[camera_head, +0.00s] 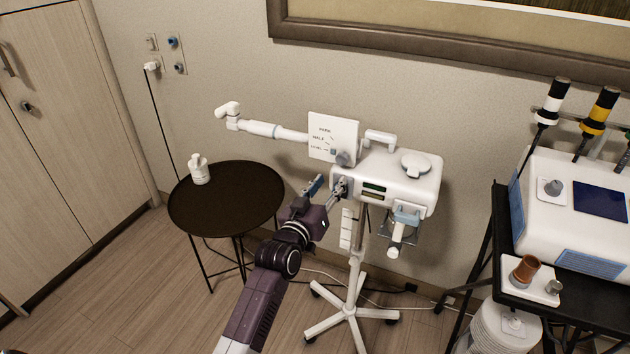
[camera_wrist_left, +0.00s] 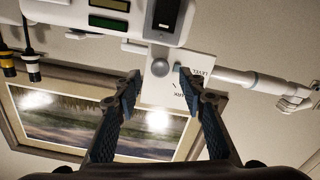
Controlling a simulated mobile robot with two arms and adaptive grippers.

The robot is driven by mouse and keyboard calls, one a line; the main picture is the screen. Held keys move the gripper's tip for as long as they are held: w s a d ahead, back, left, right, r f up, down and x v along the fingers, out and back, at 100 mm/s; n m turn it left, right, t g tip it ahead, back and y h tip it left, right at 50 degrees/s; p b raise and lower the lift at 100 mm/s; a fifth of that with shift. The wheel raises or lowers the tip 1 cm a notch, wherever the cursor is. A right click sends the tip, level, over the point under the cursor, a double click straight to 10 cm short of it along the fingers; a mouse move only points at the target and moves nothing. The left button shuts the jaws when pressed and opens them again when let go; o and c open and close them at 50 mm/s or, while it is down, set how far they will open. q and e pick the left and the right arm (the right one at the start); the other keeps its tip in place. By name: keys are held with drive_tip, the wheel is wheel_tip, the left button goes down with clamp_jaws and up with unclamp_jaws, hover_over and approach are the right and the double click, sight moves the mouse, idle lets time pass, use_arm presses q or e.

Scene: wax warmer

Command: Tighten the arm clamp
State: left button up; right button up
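The white wax warmer (camera_head: 395,180) stands on a wheeled pole stand (camera_head: 352,265). A white jointed arm (camera_head: 265,128) reaches left from behind a square printed panel (camera_head: 332,132). A round grey knob (camera_head: 344,158), which looks like the arm clamp, sits at the panel's lower right; the knob also shows in the left wrist view (camera_wrist_left: 160,67). My left gripper (camera_head: 328,187) is open, just below the knob and left of the warmer body. In the left wrist view its fingers (camera_wrist_left: 158,80) are spread, with the knob beyond the gap. I cannot tell whether they touch it. My right gripper is not visible.
A round dark table (camera_head: 235,205) with a small white bottle (camera_head: 199,170) stands at left. At right, a black cart (camera_head: 580,305) holds a white device (camera_head: 580,210). A framed picture (camera_head: 450,50) hangs behind. Floor is open front left.

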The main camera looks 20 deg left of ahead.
sight(341, 161)
use_arm(q)
drive_tip(key=shift+w+r+b, duration=0.2)
drive_tip(key=shift+w+b, duration=1.2)
drive_tip(key=shift+w, duration=0.45)
drive_tip(key=shift+w+r+b, duration=0.2)
drive_tip(key=shift+w+b, duration=1.15)
drive_tip(key=shift+w, duration=0.5)
drive_tip(key=shift+w+r, duration=0.1)
drive_tip(key=shift+w, duration=0.05)
drive_tip(key=shift+w+r, duration=0.1)
drive_tip(key=shift+c, duration=0.4)
